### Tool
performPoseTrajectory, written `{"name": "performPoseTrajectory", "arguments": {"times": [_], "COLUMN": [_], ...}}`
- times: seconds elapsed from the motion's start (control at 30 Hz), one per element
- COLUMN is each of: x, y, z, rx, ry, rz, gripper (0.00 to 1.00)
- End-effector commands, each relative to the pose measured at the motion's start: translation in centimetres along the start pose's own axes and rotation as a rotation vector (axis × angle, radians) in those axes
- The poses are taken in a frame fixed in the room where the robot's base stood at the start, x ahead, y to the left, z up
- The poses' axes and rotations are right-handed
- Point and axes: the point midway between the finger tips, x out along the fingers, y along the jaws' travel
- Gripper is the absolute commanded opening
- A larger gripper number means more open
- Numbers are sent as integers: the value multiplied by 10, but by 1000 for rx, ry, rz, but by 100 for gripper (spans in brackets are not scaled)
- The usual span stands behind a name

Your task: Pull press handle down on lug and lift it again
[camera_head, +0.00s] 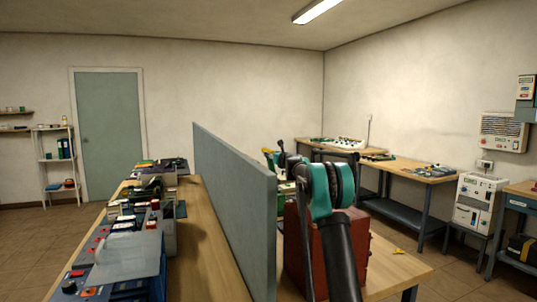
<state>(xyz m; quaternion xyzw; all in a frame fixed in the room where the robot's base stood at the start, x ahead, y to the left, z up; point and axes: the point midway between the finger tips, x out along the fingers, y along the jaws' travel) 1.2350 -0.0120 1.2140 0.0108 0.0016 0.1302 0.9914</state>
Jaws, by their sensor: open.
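My arm, with teal joint covers and a black link, rises in the front centre and covers much of the bench behind the divider. I cannot make out my gripper; it is hidden behind the arm or too small to tell. A small dark lever-like part with a rounded end (280,146) shows just left of the arm's top joint; I cannot tell whether it is the press handle. No lug can be made out.
A grey divider (235,205) separates the left bench, crowded with devices (120,260), from the right bench (395,268). A red-brown box (297,245) stands beside my arm. More workbenches (425,174) line the right wall. The floor to the left is clear.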

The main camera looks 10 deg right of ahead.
Motion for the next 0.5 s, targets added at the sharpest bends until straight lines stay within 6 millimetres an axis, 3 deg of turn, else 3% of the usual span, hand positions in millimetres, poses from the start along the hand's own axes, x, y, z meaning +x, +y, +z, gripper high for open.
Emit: {"name": "performPoseTrajectory", "arguments": {"times": [0.2,0.5], "x": [32,57], "y": [0,0], "z": [-1,0], "rx": [0,0], "ry": [0,0], "rz": [1,1], "gripper": [49,49]}}
